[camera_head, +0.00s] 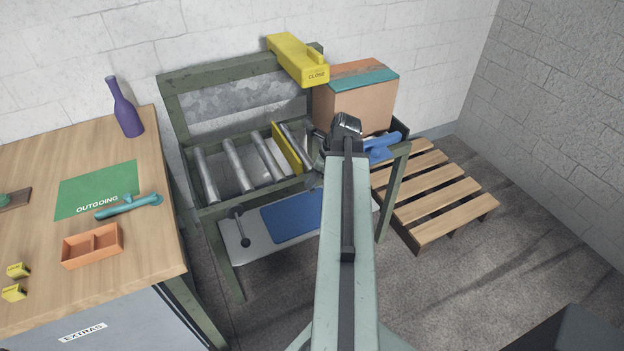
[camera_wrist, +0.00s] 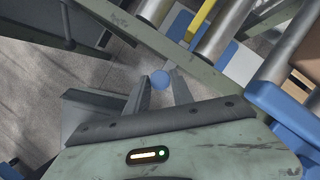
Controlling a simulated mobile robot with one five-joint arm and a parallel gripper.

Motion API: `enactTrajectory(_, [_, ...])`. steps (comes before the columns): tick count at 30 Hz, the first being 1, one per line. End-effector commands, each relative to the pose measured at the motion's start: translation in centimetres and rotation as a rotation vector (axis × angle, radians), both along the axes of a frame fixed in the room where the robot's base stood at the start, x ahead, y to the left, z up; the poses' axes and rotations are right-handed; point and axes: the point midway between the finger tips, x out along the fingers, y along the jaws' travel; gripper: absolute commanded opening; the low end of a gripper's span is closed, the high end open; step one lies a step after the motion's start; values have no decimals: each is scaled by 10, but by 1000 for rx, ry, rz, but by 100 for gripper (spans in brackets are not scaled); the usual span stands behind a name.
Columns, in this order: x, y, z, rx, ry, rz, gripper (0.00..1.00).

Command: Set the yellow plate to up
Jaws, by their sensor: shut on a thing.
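The yellow plate (camera_head: 286,148) is a narrow strip on edge across the conveyor, between metal rollers. It also shows in the wrist view (camera_wrist: 201,19) as a yellow strip between two rollers. I cannot tell surely how far it stands above the rollers. My gripper (camera_wrist: 160,88) is shut on a round blue knob (camera_wrist: 160,78) just in front of the conveyor's green front rail (camera_wrist: 185,62). What the knob is fixed to is hidden. In the head view my own arm covers the knob and most of the gripper.
A cardboard box (camera_head: 355,100) stands at the conveyor's right end, near a blue part (camera_head: 383,147). A table (camera_head: 165,200) is left, a pallet (camera_head: 440,195) right.

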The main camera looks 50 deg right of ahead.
Motion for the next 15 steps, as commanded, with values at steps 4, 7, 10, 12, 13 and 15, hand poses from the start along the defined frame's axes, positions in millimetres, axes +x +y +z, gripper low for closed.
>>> enactTrajectory(4, [2,-2,3,-3,-7,-5,0])
enactTrajectory(7, [2,-2,3,-3,-8,-5,0])
enactTrajectory(10, [2,-2,3,-3,-9,-5,38])
enactTrajectory(12, [2,-2,3,-2,-7,-4,38])
enactTrajectory(13, [2,-2,3,-2,-6,-3,38])
enactTrajectory(15, [1,-1,2,-1,-6,-2,38])
